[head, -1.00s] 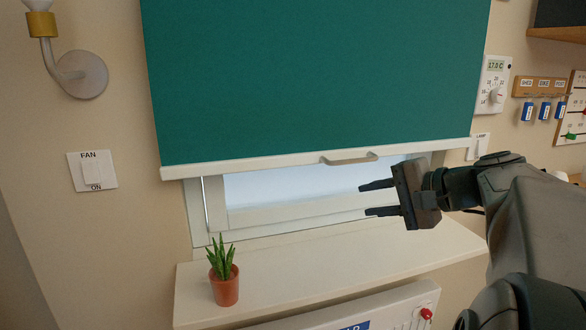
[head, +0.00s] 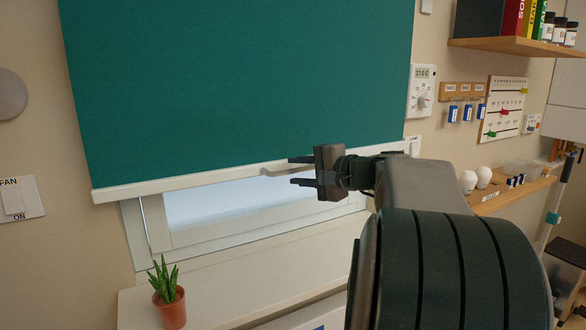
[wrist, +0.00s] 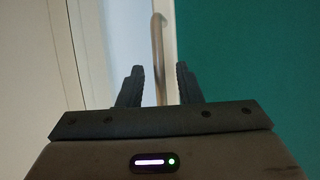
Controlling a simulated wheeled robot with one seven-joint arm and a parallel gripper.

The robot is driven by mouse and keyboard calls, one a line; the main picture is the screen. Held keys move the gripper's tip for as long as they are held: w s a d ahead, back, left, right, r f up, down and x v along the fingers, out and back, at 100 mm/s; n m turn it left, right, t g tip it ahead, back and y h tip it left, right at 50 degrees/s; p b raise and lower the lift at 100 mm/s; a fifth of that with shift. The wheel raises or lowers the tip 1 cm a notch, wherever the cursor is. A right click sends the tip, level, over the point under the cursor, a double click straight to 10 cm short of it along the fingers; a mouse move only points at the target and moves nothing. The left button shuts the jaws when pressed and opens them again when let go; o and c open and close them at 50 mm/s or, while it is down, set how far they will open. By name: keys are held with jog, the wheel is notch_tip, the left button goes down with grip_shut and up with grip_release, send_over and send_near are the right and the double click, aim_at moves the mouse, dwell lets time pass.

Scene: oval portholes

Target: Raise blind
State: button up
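A teal roller blind (head: 240,85) hangs over most of the window, with a pale bottom bar (head: 150,188) along its lower edge. A metal handle (head: 275,170) sits on that bar and is partly hidden behind my gripper in the head view. My gripper (head: 291,171) is open at the handle's height. In the wrist view, the handle (wrist: 158,55) runs up between the two fingers of my gripper (wrist: 158,84), and both fingers look apart from it. The teal fabric (wrist: 245,60) lies to the right there.
A potted plant (head: 168,296) stands on the window sill (head: 225,290) below. A fan switch (head: 18,200) is on the wall at left. A thermostat (head: 421,91), key hooks (head: 463,92) and shelves (head: 510,45) are on the right.

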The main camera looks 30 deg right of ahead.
jog(key=shift+x, duration=0.95)
jog(key=shift+c, duration=0.3)
